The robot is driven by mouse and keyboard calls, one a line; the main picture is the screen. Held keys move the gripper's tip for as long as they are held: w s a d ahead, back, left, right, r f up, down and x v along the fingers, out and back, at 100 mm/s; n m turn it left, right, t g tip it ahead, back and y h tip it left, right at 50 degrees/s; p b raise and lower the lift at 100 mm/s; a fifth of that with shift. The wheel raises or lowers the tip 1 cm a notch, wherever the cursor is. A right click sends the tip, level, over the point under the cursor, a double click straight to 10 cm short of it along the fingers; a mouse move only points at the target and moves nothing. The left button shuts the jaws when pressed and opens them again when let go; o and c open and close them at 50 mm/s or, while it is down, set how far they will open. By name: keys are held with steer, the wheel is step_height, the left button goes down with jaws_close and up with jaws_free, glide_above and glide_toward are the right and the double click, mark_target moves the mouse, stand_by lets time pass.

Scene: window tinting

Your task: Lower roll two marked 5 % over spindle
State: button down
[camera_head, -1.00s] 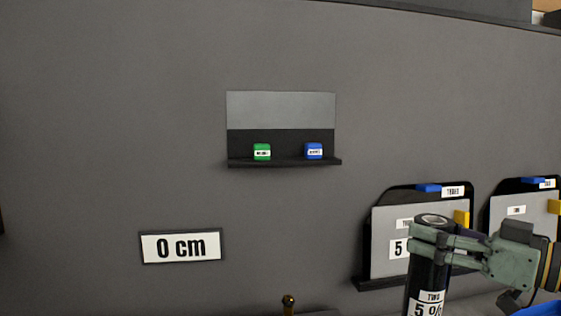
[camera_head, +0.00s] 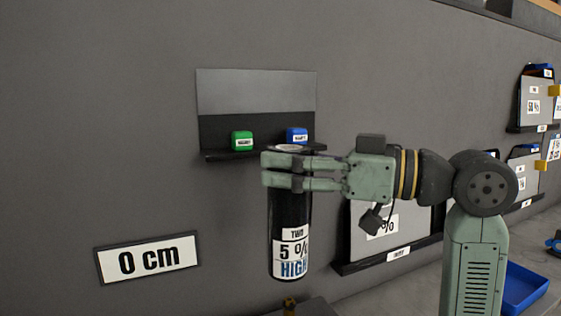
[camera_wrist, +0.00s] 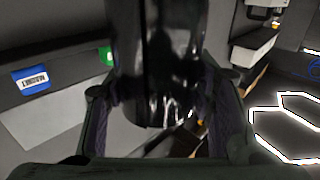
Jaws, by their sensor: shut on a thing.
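The black roll (camera_head: 288,215) has a label reading "TWO", "5 %" and "HIGH". My gripper (camera_head: 290,172) is shut around its upper part and holds it upright in the air. In the wrist view the glossy black roll (camera_wrist: 158,70) stands between my fingers. Most of the spindle is hidden or out of frame. In the head picture the roll looks nearly in line above it; a gap shows between them.
A wall shelf (camera_head: 225,155) with a green block (camera_head: 242,140) and a blue block (camera_head: 297,135) is behind the roll. A "0 cm" sign (camera_head: 148,258) hangs left. Boards on ledges stand right, partly behind my arm. A blue tray (camera_head: 525,288) lies on the bench.

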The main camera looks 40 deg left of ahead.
steer(key=shift+d, duration=0.15)
steer(key=shift+f+b, duration=6.2)
steer(key=shift+f, duration=2.3)
steer(key=c, duration=0.6)
jaws_free()
steer(key=shift+c, duration=0.2)
steer(key=v, duration=1.2)
